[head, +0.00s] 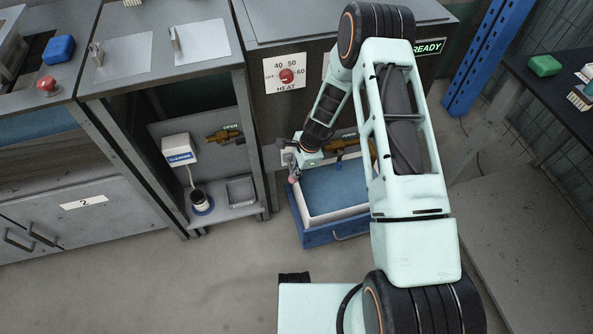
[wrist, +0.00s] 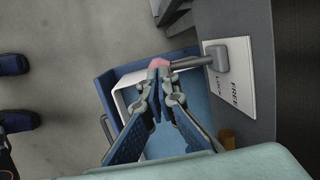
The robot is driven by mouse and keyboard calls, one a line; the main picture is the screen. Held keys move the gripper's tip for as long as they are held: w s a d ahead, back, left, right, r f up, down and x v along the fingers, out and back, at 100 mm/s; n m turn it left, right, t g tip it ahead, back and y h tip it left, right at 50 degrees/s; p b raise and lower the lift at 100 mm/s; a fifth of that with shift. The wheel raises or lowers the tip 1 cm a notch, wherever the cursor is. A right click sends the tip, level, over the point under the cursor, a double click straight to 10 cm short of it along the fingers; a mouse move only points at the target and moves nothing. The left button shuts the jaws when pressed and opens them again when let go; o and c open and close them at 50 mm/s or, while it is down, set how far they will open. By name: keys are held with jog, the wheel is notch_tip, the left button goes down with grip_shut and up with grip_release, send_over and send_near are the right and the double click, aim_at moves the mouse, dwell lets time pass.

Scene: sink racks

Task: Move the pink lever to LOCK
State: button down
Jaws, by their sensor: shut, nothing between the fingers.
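The lever has a pink knob (wrist: 158,63) at the end of a grey rod (wrist: 188,62). The rod runs left in the wrist view from a grey pivot block on a white plate (wrist: 239,78) printed FREE and LOCK. The LOCK word lies nearer the knob side than FREE. My gripper (wrist: 158,78) is shut and empty, its fingertips right at the knob; I cannot tell whether they touch it. In the head view my gripper (head: 294,174) is low beside the cabinet, with the pink knob (head: 292,180) by its tips; the plate is mostly hidden there.
A brass valve (head: 342,146) is behind my wrist. A heat dial (head: 286,77) is above. A shelf with a cleaner dispenser (head: 180,150) stands left. Floor in front is clear.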

jog(key=shift+b+x, duration=0.75)
jog(key=shift+x, duration=0.1)
jog(key=shift+s+d, duration=0.15)
jog(key=shift+d+r+p, duration=0.15)
jog(key=shift+r+p, duration=0.3)
jog(key=shift+r, duration=0.1)
jog(key=s+p+v, duration=0.1)
jog(key=p+v, duration=0.2)
jog(key=v, duration=1)
jog(key=shift+p, duration=0.3)
jog(key=shift+d, duration=0.15)
